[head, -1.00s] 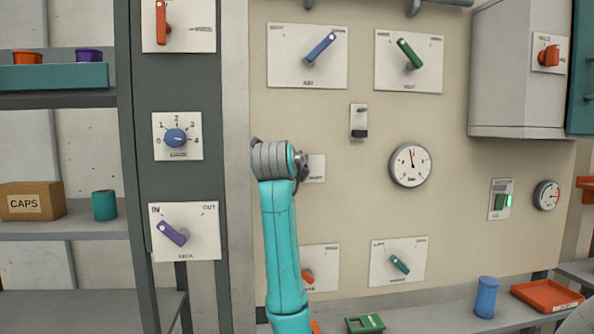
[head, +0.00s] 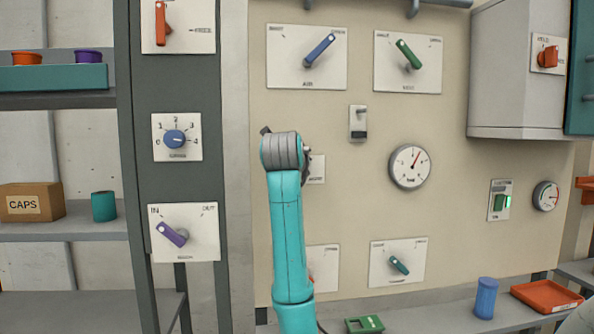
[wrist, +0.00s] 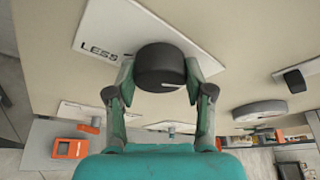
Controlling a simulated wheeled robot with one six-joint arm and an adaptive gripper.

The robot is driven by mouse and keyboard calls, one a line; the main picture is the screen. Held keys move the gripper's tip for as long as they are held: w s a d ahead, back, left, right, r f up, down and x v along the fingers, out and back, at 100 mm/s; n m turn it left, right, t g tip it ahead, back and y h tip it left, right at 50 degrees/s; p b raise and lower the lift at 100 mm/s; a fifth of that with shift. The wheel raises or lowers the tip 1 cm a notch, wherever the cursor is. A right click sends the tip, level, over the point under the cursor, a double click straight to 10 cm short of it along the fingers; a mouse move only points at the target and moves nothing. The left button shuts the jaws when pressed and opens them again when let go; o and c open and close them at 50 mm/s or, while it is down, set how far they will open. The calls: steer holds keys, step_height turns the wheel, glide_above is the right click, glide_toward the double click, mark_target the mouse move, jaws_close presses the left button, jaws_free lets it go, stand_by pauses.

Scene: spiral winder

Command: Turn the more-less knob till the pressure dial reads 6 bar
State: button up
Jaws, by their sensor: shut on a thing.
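The more-less knob (wrist: 160,66) is a dark round knob with a white pointer line, on a white plate (wrist: 105,25) marked LESS. In the wrist view my gripper (wrist: 160,72) has a finger on each side of it, shut on it. In the head view my arm hides the knob and gripper; only the right part of its plate (head: 317,168) shows. The pressure dial (head: 409,166) is a round white gauge to the right of my arm. Its red needle points up and to the right; its numbers are too small to read.
Lever plates (head: 307,56) are above and a green-lever plate (head: 398,262) is below right. A small black-and-white switch (head: 358,123) is above the dial. A second gauge (head: 546,196) is far right. A blue cylinder (head: 486,297) and red tray (head: 547,296) stand on the shelf below.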

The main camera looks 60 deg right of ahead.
steer(key=o, duration=1.2)
steer(key=shift+c, duration=0.2)
steer(key=v, duration=1.2)
